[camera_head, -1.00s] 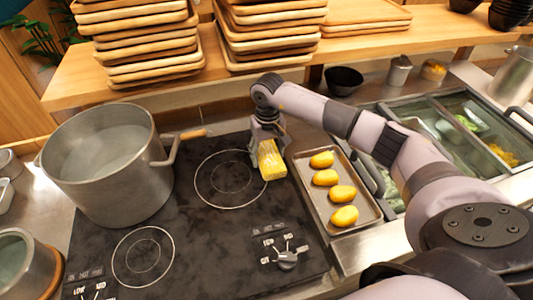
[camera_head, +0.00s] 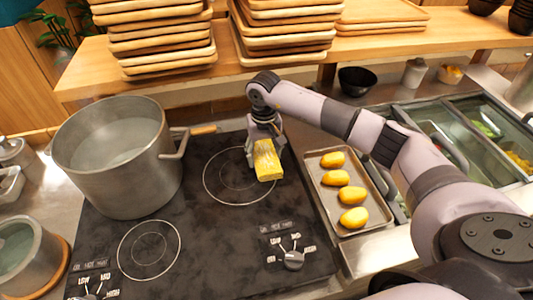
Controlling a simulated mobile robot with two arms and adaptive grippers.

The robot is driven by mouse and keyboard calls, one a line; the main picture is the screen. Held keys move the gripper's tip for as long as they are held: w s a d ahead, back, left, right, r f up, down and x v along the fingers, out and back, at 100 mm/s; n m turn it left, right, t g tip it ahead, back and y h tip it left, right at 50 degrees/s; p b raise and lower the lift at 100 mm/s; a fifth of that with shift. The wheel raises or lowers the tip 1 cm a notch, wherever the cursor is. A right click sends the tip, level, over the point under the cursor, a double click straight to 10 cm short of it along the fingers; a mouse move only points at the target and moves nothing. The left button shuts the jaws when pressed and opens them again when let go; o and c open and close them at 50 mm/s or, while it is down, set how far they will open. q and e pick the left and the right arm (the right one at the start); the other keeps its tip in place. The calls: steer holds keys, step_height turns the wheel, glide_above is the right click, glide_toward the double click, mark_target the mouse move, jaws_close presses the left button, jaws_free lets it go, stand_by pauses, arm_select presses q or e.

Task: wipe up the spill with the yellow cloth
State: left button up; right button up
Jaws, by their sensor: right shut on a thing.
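The yellow cloth (camera_head: 267,161) hangs from my right gripper (camera_head: 266,143), which is shut on it. The cloth is at the right side of the rear ring on the black cooktop (camera_head: 205,240). I cannot tell whether its lower edge touches the surface. I cannot make out a clear spill; the cooktop shows faint dark mottling. My left gripper is not in view.
A large pot (camera_head: 118,160) stands on the left of the cooktop. A tray (camera_head: 376,217) with several yellow oval items lies to the right. Stacked wooden trays (camera_head: 160,42) sit on the shelf behind. The front middle of the cooktop is clear.

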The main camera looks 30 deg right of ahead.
steer(key=shift+f, duration=0.1)
steer(key=shift+s+d+b, duration=0.3)
steer(key=shift+d, duration=0.7)
steer(key=shift+s+d+b, duration=0.25)
steer(key=shift+d+b, duration=0.05)
steer(key=shift+d, duration=0.65)
steer(key=shift+a, duration=0.2)
steer(key=shift+w+a+b, duration=0.25)
steer(key=shift+a+b, duration=0.05)
steer(key=shift+a, duration=0.6)
steer(key=shift+w+a+b, duration=0.25)
steer(key=shift+a, duration=0.65)
steer(key=shift+d, duration=0.15)
steer(key=shift+s+d+b, duration=0.25)
steer(key=shift+d, duration=0.7)
steer(key=shift+s+d+b, duration=0.25)
steer(key=shift+d, duration=0.65)
